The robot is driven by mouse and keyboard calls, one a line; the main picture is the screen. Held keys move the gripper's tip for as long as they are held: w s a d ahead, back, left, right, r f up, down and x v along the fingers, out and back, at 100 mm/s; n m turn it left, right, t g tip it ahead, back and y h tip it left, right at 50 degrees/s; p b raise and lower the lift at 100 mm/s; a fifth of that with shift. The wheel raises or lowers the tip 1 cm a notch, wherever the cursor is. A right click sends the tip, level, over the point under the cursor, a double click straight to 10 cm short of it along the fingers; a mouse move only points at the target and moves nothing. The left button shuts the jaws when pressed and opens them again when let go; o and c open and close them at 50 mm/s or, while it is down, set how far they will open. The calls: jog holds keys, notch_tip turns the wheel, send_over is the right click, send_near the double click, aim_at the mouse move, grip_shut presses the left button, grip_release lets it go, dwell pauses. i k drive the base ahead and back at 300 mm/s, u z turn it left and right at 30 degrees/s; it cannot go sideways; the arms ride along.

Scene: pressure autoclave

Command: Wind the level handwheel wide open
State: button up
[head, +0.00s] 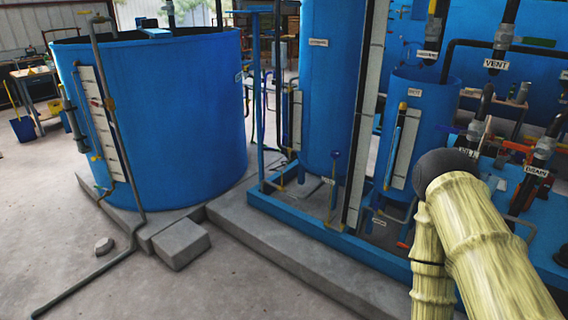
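No handwheel labelled "level" can be made out in the head view. Small valve fittings show around the labelled pipes at the right, near the FILL label (467,151) and the DRAIN label (536,171), but they are too small or partly covered to tell which is which. A sight gauge (404,146) stands on the front of the small blue tank (433,103). My pale yellow arm with its dark joint fills the lower right and hides part of the pipework. My gripper is not in view.
A large open blue tank (180,120) stands on a concrete plinth at the left. A tall blue cylinder (323,80) stands in a low blue frame (320,232). A loose concrete block (181,245) and a floor pipe (85,283) lie in front. The lower-left floor is otherwise mostly clear.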

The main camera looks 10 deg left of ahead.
aim_at(335, 154)
jog(key=u, duration=0.65)
jog(key=i, duration=0.65)
jog(key=u, duration=0.5)
jog(key=i, duration=1.3)
jog(key=z, duration=0.9)
jog(key=i, duration=0.85)
jog(key=z, duration=0.75)
